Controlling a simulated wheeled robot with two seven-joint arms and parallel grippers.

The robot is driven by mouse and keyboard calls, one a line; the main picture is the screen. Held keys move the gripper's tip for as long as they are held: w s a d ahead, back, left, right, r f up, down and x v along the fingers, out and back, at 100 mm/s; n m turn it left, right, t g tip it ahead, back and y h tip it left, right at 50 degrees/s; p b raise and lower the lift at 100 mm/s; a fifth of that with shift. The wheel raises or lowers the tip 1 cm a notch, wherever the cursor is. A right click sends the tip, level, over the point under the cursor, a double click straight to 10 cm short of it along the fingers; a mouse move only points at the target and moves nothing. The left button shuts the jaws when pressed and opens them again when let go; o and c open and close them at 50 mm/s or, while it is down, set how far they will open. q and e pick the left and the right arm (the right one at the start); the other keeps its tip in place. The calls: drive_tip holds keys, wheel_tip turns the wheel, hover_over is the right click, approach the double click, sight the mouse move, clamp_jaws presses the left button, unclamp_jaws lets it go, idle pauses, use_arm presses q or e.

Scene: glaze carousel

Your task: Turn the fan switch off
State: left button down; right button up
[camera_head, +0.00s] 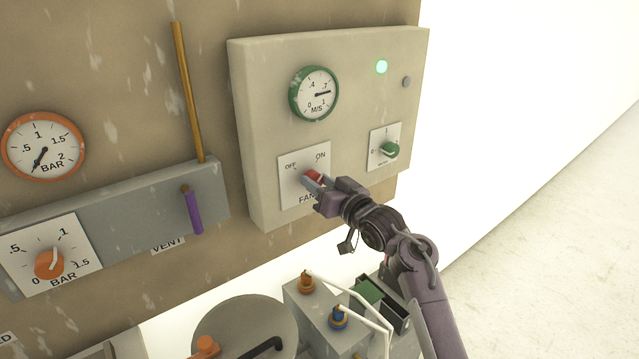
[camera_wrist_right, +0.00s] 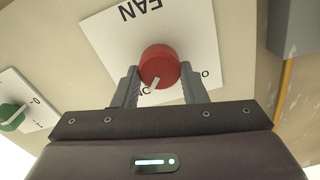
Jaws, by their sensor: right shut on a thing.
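The fan switch is a red knob (camera_head: 314,176) on a white plate (camera_head: 291,184) marked OFF at left, ON at right and FAN below. My right gripper (camera_head: 311,182) reaches it from the lower right and is shut on the knob, its fingers largely covering it in the head view. In the right wrist view, upside down, the red knob (camera_wrist_right: 159,65) sits between the two fingers of the right gripper (camera_wrist_right: 158,82). Its white mark points down and slightly left, to the ON side; the ON lettering is partly hidden. My left gripper is not in view.
On the same box, a green-rimmed M/S gauge (camera_head: 314,93) reads above .7, a green lamp (camera_head: 381,67) is lit, and a green knob (camera_head: 390,149) sits right of the switch. A purple lever (camera_head: 193,211) stands left. Fittings with pipes (camera_head: 337,316) lie below.

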drive_tip(key=shift+s+a+f+n+b, duration=0.1)
drive_tip(key=shift+n+b, duration=2.25)
drive_tip(key=shift+n, duration=2.05)
drive_tip(key=shift+s+a+n+b, duration=0.1)
drive_tip(key=shift+n+b, duration=2.25)
drive_tip(key=shift+n, duration=2.05)
drive_tip(key=o, duration=1)
drive_tip(key=shift+c, duration=0.2)
